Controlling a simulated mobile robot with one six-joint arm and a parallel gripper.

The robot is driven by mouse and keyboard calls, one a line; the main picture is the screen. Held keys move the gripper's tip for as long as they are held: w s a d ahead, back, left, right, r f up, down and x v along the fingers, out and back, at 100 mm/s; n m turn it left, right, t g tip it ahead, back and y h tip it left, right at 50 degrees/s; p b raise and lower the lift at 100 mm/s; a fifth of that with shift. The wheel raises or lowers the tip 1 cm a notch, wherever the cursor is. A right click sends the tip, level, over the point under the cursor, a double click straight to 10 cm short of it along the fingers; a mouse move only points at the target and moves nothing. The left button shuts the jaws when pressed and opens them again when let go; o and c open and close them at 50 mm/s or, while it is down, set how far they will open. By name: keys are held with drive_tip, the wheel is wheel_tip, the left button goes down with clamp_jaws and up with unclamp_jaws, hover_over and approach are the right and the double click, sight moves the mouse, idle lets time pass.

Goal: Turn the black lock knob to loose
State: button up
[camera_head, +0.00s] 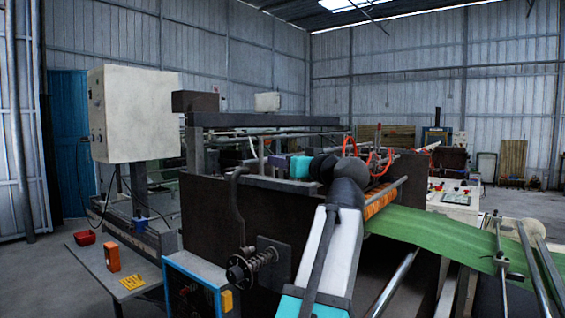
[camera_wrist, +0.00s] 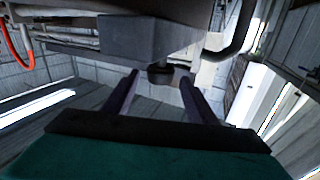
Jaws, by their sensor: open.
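In the wrist view, a short black knob (camera_wrist: 160,73) sticks out below a grey block (camera_wrist: 148,36). My gripper (camera_wrist: 160,84) is open, with one dark finger on each side of the knob's line. The knob shows in the gap beyond the palm, and I see no clear contact. Any mark for loose or tight is not readable. In the head view, my gripper (camera_head: 275,162) points left over the dark machine, beyond my bent arm. The knob cannot be picked out there.
A black handwheel (camera_head: 239,270) with a spring stands out from the machine's front. A bent dark pipe (camera_head: 236,195) rises beside it. Green sheet (camera_head: 430,236) runs off to the right. A side table at left holds a red tray (camera_head: 84,238) and an orange box (camera_head: 112,257).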

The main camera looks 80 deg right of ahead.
drive_tip(key=b+v, duration=0.1)
drive_tip(key=v, duration=0.9)
idle(0.3)
